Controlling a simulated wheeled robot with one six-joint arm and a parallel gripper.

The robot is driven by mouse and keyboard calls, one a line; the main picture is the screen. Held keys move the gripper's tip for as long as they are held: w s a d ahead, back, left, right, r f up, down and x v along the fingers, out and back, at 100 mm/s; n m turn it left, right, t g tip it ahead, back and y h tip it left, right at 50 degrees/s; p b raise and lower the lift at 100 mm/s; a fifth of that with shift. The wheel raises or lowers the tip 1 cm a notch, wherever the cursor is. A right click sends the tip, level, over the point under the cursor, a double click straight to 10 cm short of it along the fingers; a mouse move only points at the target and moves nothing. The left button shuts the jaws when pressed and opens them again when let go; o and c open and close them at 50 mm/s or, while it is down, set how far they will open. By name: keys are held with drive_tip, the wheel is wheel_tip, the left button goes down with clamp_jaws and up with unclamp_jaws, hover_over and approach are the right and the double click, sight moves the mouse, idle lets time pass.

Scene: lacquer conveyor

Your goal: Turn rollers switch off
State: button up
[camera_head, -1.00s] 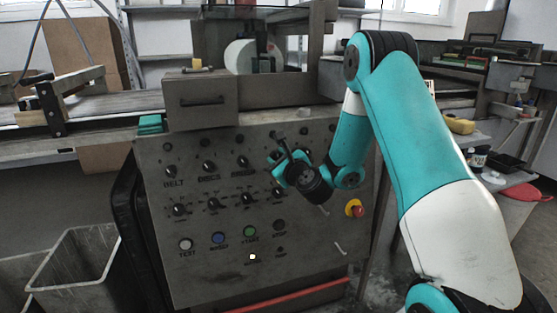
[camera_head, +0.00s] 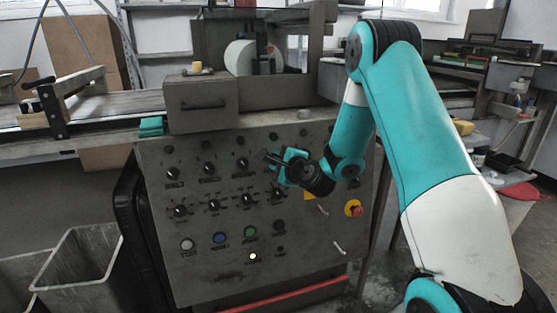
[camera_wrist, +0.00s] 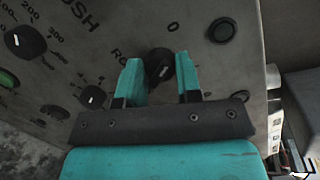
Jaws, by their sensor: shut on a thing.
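The rollers switch is a black rotary knob (camera_wrist: 160,65) with a white pointer mark, in the wrist view. A partly hidden label starting "RO" and a "0" are printed near it. My gripper (camera_wrist: 157,68) has its two teal fingers on either side of this knob and is shut on it. The grey control panel (camera_head: 215,265) carries the switch.
The belt (camera_head: 171,173), discs (camera_head: 208,168) and brush (camera_head: 242,163) knobs are in the same row. A lower knob row, several push buttons and a red emergency stop (camera_head: 356,210) on yellow sit below. A grey bin (camera_head: 85,265) stands at left.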

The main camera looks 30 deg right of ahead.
drive_tip(key=shift+f, duration=0.1)
idle(0.3)
drive_tip(key=o, duration=0.9)
drive_tip(key=s+r+b, duration=0.1)
drive_tip(key=s+b, duration=0.4)
drive_tip(key=b, duration=0.1)
drive_tip(key=s+r+b, duration=0.1)
drive_tip(key=s+b, duration=0.5)
drive_tip(key=s+a+r+b, duration=0.1)
drive_tip(key=s+b, duration=0.5)
drive_tip(key=shift+s+a, duration=0.1)
